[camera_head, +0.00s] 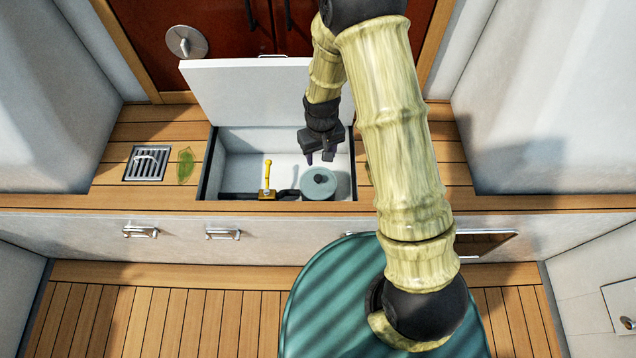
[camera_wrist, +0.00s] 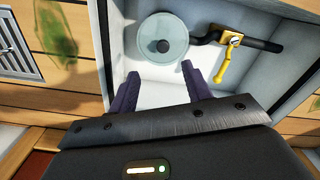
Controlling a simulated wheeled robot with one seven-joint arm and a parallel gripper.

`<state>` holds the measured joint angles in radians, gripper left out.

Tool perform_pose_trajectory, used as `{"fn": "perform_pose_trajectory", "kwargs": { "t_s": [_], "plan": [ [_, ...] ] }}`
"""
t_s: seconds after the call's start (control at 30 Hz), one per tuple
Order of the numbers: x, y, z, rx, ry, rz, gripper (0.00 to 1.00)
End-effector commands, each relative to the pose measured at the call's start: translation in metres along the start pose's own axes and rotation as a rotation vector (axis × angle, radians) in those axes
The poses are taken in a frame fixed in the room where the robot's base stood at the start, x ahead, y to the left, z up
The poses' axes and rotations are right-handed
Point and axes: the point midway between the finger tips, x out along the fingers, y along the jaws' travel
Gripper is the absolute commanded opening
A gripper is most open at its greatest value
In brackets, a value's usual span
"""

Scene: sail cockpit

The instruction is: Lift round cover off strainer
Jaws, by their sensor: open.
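The round cover (camera_head: 316,190) is a grey-green disc with a dark knob (camera_head: 320,178) at its middle. It sits on the strainer inside the open locker, at the front right of the opening in the head view. The strainer body is mostly hidden below it. In the wrist view the cover (camera_wrist: 150,28) is at the top middle, beyond the fingertips, with its knob (camera_wrist: 163,46) facing the camera. My gripper (camera_head: 320,159) is open and empty, above and behind the cover in the head view. Its two fingers (camera_wrist: 161,74) point toward the cover, apart from it.
A dark pipe with a yellow-handled valve (camera_head: 267,175) joins the strainer's left side in the head view. The raised white lid (camera_head: 250,92) stands behind the opening. The locker walls surround the strainer closely. A drain grate (camera_head: 147,163) and a leaf (camera_head: 185,165) lie on the left bench.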

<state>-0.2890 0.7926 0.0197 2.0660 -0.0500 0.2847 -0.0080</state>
Motion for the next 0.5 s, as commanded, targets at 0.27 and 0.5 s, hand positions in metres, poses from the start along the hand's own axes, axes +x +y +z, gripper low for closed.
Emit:
{"fn": "perform_pose_trajectory", "kwargs": {
  "t_s": [0.27, 0.5],
  "plan": [
    [0.053, 0.0, 0.0, 0.0, -0.001, 0.0, 0.49],
    [0.075, 0.0, -0.001, 0.0, 0.001, 0.0, 0.49]
  ]
}}
